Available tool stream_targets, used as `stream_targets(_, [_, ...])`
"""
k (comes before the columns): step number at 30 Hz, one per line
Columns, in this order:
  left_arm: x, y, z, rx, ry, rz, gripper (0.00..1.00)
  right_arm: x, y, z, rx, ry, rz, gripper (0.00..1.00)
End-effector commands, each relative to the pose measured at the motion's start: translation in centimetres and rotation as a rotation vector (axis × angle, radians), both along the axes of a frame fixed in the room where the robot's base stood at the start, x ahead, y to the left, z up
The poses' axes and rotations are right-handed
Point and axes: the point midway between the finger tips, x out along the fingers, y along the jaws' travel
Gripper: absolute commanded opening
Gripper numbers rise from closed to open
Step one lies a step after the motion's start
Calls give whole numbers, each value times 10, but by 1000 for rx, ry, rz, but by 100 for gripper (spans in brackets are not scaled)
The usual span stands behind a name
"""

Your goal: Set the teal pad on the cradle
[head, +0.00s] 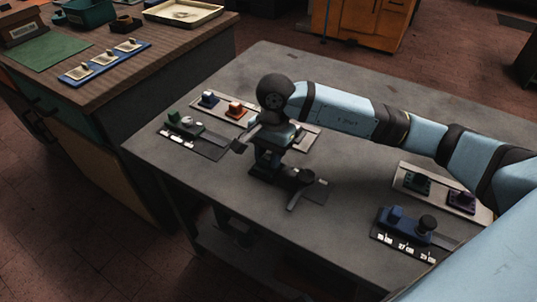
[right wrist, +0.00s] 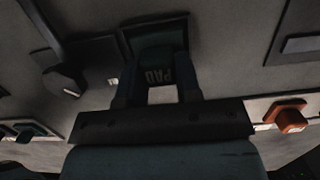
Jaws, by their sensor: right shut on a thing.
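My right gripper (right wrist: 158,75) is shut on the teal pad (right wrist: 157,62), a dark teal block lettered "PAD", in the right wrist view. A dark square frame (right wrist: 126,42) shows around the pad's far end; I cannot tell whether they touch. In the head view my right gripper (head: 268,137) points down over the middle of the grey table, by a dark fixture (head: 297,185) with a lever-like bar. The pad is hidden there. I cannot surely pick out the cradle. My left gripper is not in view.
A pale plate (head: 222,104) holds a navy block (head: 209,98) and a red-orange block (head: 235,109), close left of my gripper. A dark tray (head: 205,143) lies farther left. Other fixtures, including a blue one (head: 397,216), stand at right.

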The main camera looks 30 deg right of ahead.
Motion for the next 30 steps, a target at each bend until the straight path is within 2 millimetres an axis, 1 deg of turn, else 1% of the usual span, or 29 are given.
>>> stream_targets(6, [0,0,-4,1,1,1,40,0,0,-3,0,0,0,4])
stream_targets(21, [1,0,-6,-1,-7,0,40,0,0,-7,0,0,0,4])
stream_targets(22, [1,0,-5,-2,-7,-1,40,0,0,-6,0,0,0,38])
stream_targets(25, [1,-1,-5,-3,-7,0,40,0,0,-6,0,0,0,61])
stream_targets(30, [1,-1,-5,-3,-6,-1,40,0,0,-6,0,0,0,61])
